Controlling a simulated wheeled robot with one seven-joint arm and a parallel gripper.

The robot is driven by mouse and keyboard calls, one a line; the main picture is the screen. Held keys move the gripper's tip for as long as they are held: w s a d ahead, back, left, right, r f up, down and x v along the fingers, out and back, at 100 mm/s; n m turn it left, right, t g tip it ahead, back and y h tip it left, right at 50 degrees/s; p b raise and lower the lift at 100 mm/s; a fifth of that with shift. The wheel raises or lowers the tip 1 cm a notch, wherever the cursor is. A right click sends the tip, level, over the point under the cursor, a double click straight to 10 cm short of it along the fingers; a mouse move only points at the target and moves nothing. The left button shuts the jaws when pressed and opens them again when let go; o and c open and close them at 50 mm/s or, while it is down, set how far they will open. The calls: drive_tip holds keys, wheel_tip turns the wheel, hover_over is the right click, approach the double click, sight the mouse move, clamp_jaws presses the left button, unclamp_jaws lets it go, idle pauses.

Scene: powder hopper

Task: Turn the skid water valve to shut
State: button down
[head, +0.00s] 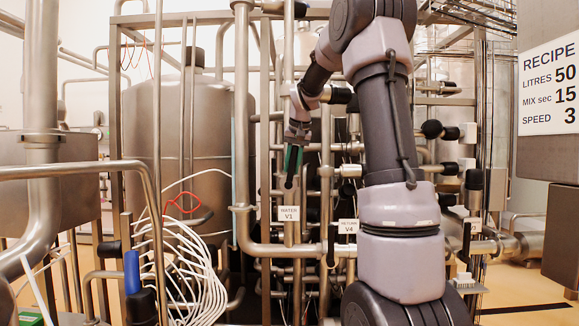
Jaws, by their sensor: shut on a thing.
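A small white tag reading WATER V1 (289,213) hangs on the pipework left of centre. Just above it, the dark handle of the water valve (289,183) points downward, roughly along the upright pipe. My gripper (293,160) comes down from the upper right and is shut on this handle. Dark green shows at its fingers. The fingers and wrist hide the upper part of the handle and the valve body.
A second tag, V4 (347,226), hangs to the right, beside another black handle (332,245). Dense steel pipes surround the valve. A large tank (180,130) stands behind left. White cables (190,275) hang at lower left. A recipe sign (548,85) is at right.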

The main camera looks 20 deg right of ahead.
drive_tip(key=s+d+f+m+t+y, duration=0.2)
drive_tip(key=d+f+m+t+y, duration=0.2)
drive_tip(key=y, duration=0.9)
drive_tip(key=shift+s+d+f+m+t+y, duration=0.2)
drive_tip(key=shift+d+f+m+t+y, duration=0.15)
drive_tip(key=shift+f+t, duration=1.75)
drive_tip(key=shift+r, duration=0.2)
drive_tip(key=shift+d, duration=0.1)
drive_tip(key=c, duration=0.7)
unclamp_jaws()
drive_tip(key=shift+w+r, duration=0.1)
drive_tip(key=shift+r, duration=0.1)
